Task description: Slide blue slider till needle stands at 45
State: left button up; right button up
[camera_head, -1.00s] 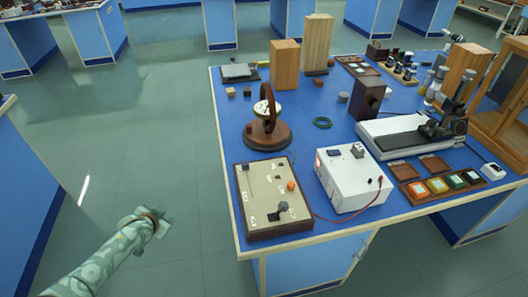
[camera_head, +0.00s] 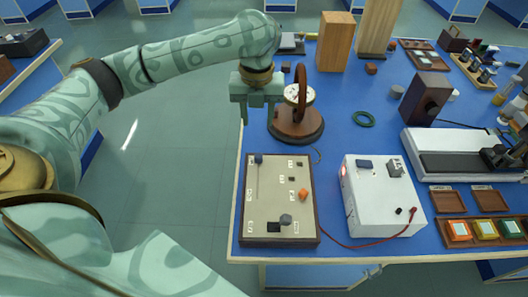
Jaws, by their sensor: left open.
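A small dark blue slider (camera_head: 259,159) sits at the far end of a straight slot on the beige control panel (camera_head: 275,210) with a dark wooden frame. An instrument with an upright wooden ring stands on a round wooden base (camera_head: 296,128). Its white dial (camera_head: 297,95) faces up, partly behind the ring; the needle's reading is too small to tell. My left gripper (camera_head: 256,118) is open and empty, pointing down. In the picture it is above the slider and left of the ring, apart from the slider. My right gripper is out of view.
The panel also carries an orange knob (camera_head: 303,194) and a grey knob (camera_head: 286,219). A white box (camera_head: 380,200) with a red lead stands to its right. A green ring (camera_head: 364,118) lies behind. Wooden blocks (camera_head: 336,42) stand at the back.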

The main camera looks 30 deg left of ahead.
aim_at(258, 155)
pick_arm(q)
notch_tip(258, 155, down, 13)
jog(key=b, duration=0.6)
jog(key=shift+r, duration=0.1)
jog(key=shift+f+b, duration=0.4)
jog(key=shift+f, duration=0.2)
